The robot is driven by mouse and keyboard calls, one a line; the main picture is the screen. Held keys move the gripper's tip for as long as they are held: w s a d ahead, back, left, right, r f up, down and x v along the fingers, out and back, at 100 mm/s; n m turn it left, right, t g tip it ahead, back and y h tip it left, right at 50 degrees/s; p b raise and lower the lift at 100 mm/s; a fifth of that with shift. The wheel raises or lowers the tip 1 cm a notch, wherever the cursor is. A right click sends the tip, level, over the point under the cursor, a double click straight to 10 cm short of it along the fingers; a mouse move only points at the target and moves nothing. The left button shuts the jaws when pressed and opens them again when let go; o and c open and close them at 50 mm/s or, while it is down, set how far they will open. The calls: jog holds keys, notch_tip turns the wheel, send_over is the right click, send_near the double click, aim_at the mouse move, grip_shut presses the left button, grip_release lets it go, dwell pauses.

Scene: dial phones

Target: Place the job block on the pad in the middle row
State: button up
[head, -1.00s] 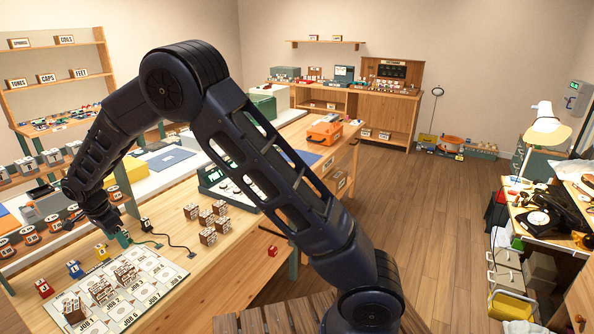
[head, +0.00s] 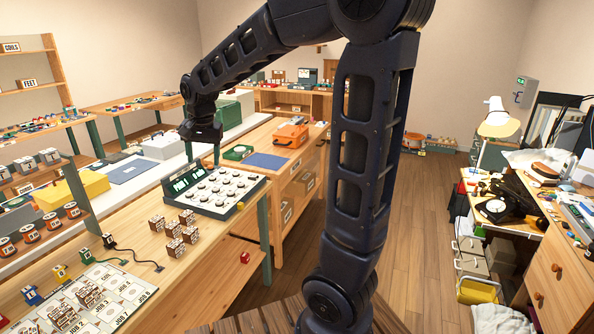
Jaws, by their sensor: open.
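Several brown-and-white blocks (head: 176,238) stand in a cluster on the wooden bench. More such blocks (head: 88,292) stand on the pale mat (head: 112,276), whose squares carry JOB labels. I cannot tell which one is the job block. A panel (head: 215,192) with rows of round white pads and a lit green display stands behind the cluster; its middle row (head: 213,188) is visible.
A black cord (head: 140,255) lies between mat and cluster. An orange case (head: 291,135) stands on the bench behind.

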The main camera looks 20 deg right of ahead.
jog(key=s+d+n+t, duration=0.2)
jog(key=s+d+n, duration=0.2)
jog(key=s+d, duration=1.6)
jog(key=shift+s+d+r+t+h, duration=0.2)
jog(key=shift+d+t+h, duration=0.15)
jog(key=shift+d, duration=0.6)
